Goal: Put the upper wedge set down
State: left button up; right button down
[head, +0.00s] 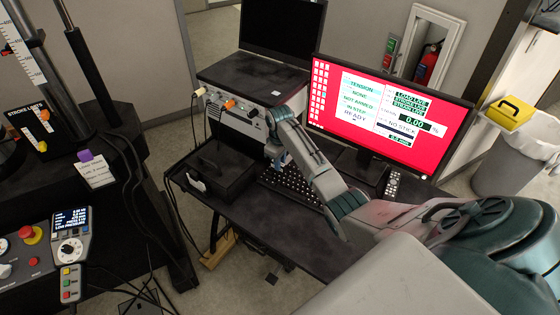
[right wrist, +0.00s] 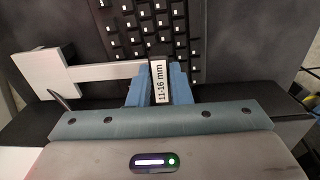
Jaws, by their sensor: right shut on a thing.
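My right gripper (head: 281,160) is above the desk by the keyboard in the head view. In the right wrist view its blue fingers (right wrist: 158,88) are shut on a small dark piece with a white label reading "11-16 mm" (right wrist: 159,82), which I take to be the wedge set. A light grey bar (right wrist: 105,72) with a square grey block (right wrist: 45,72) reaches left from the fingers. Whether it joins the labelled piece is hidden by the fingers. The held piece is too small to make out in the head view. My left gripper is not in view.
The dark desk (head: 270,235) carries a keyboard (head: 290,185), a black box (head: 222,165), a remote (head: 392,185) and a red-screen monitor (head: 385,115). A grey instrument (head: 245,85) with a laptop stands behind. The desk's front is mostly clear. Testing machine controls (head: 50,250) stand left.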

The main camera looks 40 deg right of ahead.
jog(key=shift+s+f, duration=0.1)
jog(key=shift+f, duration=0.25)
jog(key=c, duration=1.6)
grip_release()
jog(key=shift+f, duration=0.1)
jog(key=shift+o, duration=1.4)
jog(key=shift+d+f, duration=0.1)
jog(key=shift+r, duration=0.2)
jog(key=shift+r, duration=0.2)
notch_tip(320, 180, up, 13)
jog(key=b, duration=0.2)
jog(key=shift+f, duration=0.15)
